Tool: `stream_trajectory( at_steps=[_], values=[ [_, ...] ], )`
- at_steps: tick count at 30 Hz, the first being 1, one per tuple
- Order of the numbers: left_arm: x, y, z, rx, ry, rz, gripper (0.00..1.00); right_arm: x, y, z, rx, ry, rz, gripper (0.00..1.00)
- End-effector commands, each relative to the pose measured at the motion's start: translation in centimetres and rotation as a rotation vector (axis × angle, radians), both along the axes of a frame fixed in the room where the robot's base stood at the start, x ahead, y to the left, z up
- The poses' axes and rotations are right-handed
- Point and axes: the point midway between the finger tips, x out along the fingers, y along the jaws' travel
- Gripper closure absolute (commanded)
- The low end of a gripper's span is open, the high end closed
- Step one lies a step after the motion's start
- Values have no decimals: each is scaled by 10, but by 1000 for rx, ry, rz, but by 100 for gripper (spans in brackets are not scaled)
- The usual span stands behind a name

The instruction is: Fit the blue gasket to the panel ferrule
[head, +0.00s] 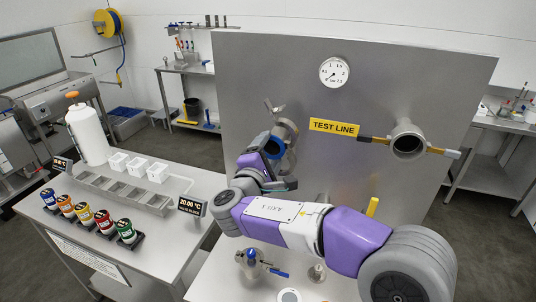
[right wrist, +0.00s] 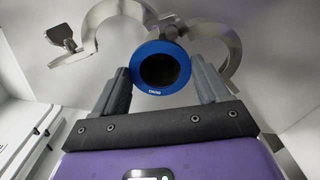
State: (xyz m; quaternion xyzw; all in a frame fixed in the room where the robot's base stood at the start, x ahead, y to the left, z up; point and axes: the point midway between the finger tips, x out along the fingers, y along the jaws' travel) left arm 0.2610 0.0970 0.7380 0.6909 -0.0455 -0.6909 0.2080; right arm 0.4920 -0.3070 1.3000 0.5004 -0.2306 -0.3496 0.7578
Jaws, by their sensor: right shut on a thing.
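My right gripper (head: 276,160) is at the panel's left fitting and is shut on the blue gasket (right wrist: 141,68). In the right wrist view its two fingers (right wrist: 162,82) hold the ring by its sides, with the ring's dark hole facing the camera. My left gripper is not in view.
The steel panel (head: 380,75) carries a gauge (head: 334,72), a TEST LINE label (head: 335,126) and another round fitting (head: 407,138) at right. A valve (head: 258,263) stands on the bench below my arm. The left bench holds coloured pots (head: 85,218) and a white bottle (head: 87,135).

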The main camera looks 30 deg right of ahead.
Motion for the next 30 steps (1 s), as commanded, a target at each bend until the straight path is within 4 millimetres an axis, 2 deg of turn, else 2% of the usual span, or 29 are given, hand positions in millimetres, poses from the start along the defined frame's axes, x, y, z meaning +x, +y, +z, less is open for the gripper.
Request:
stream_trajectory(
  at_steps=[6, 7, 12, 20, 30],
  values=[
    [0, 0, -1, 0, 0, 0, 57, 3, -5, 0, -1, 1, -1, 54],
    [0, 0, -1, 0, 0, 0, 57, 4, -5, 0, -1, 1, -1, 24],
    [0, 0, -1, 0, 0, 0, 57, 4, -4, 0, -1, 0, 0, 0],
    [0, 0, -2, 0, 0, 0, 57, 3, -3, 0, -1, -1, 0, 0],
    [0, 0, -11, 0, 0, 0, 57, -14, 17, -1, 0, -1, 1, 0]
  ],
)
